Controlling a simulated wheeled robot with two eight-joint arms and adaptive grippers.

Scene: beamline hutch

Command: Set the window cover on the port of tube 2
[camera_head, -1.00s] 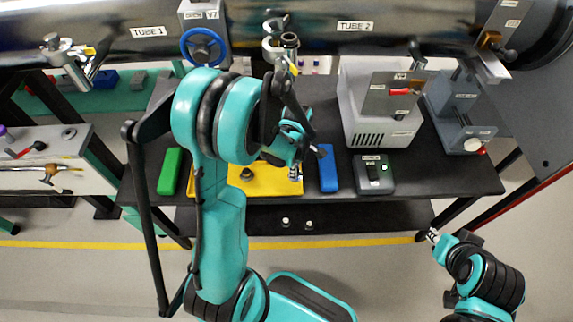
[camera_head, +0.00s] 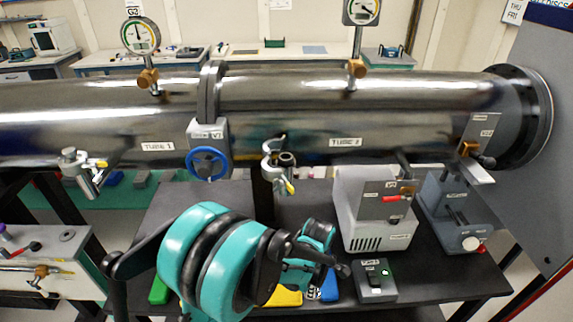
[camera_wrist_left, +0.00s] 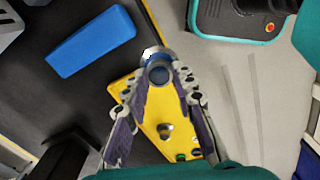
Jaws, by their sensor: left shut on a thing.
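Tube 2 (camera_head: 400,115) is the long shiny steel pipe on the right, with a "TUBE 2" label. A short port (camera_head: 285,160) with a clamp and a yellow tag shows at its lower left. My left gripper (camera_head: 312,290) is low over the bench, below and a little right of that port. In the left wrist view, my left gripper (camera_wrist_left: 165,85) is shut on a small round metal piece with a dark blue face, likely the window cover (camera_wrist_left: 158,70). The head view does not show this piece clearly. My right gripper is out of view.
A yellow tray (camera_wrist_left: 145,105) with a knobbed part lies below the gripper, beside a blue block (camera_wrist_left: 92,42). A grey box with a red handle (camera_head: 365,215) and a small switch box (camera_head: 376,285) stand right. A blue handwheel valve (camera_head: 208,163) hangs left of the port.

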